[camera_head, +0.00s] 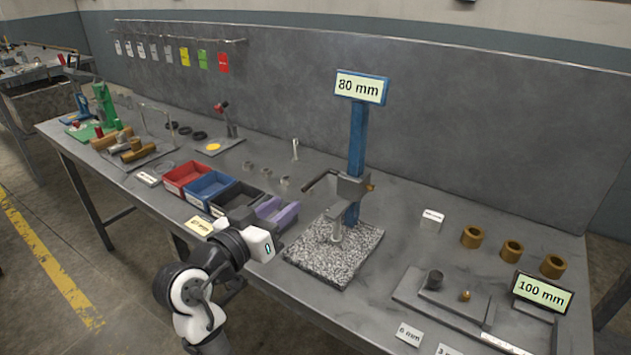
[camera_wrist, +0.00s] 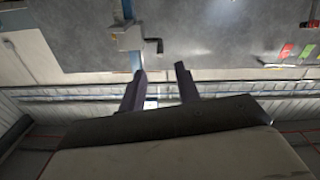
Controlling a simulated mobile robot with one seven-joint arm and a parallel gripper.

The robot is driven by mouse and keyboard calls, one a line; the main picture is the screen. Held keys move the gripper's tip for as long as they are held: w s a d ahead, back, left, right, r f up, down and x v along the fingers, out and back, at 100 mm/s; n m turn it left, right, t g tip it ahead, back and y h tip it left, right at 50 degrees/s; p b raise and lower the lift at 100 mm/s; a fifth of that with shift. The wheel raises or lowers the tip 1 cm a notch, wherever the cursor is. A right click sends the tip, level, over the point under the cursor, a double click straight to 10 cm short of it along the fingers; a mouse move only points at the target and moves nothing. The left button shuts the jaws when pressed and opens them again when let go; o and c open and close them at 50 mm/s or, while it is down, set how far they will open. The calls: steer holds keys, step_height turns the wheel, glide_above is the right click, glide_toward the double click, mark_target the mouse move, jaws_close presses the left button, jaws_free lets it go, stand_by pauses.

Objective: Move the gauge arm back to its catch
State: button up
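The gauge stand in the head view has a blue column (camera_head: 356,135) on a speckled granite base (camera_head: 310,262). Its gauge arm, a grey block (camera_head: 352,187) with a dark handle (camera_head: 320,180) reaching left, sits partway up the column. A sign on top (camera_head: 360,88) reads 80 mm. My gripper (camera_head: 284,211) is left of the stand, low over the bench front, apart from the arm. In the upside-down wrist view, my gripper (camera_wrist: 160,75) has its fingers apart with nothing between them. The grey block (camera_wrist: 128,38) and handle (camera_wrist: 154,46) show beyond them. I cannot make out a catch.
Red (camera_head: 187,177) and blue (camera_head: 209,187) bins stand left of my gripper. Brass rings (camera_head: 473,237), a plate (camera_head: 445,296) and a 100 mm sign (camera_head: 543,292) are at right. A grey panel (camera_head: 480,130) closes the back.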

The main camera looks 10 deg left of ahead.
mark_target(324, 173)
steer(key=p+x, duration=0.2)
steer(key=x, duration=1)
steer(key=shift+s, duration=0.1)
jaws_close()
